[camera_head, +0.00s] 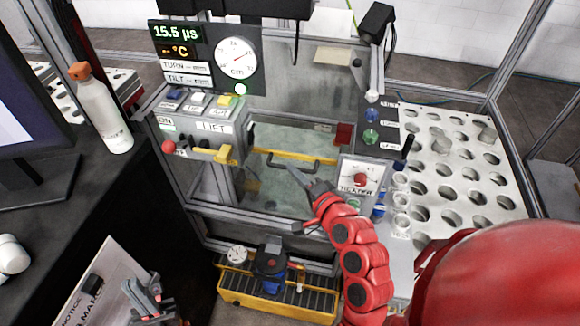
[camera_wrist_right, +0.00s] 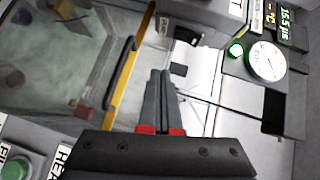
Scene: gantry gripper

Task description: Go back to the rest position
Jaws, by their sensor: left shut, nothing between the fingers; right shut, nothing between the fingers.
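My right arm, red and segmented, reaches from the lower right to the front of the machine. My right gripper (camera_head: 294,172) is shut and empty, with its tips close to the dark handle on the yellow bar (camera_head: 290,157) of the tank. In the right wrist view its two dark fingers (camera_wrist_right: 160,76) lie together with nothing between them, and the yellow bar (camera_wrist_right: 128,75) with its dark handle (camera_wrist_right: 120,74) is to their left. My left gripper (camera_head: 148,300) is low at the left, in front of a white notice sheet (camera_head: 98,285), shut and empty.
The heater panel (camera_head: 361,178) with a red knob stands right beside my right gripper. The lift control box (camera_head: 200,125) is to its left. A white tray with holes (camera_head: 455,170) is at the right. A bottle (camera_head: 100,108) and monitor stand on the dark desk.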

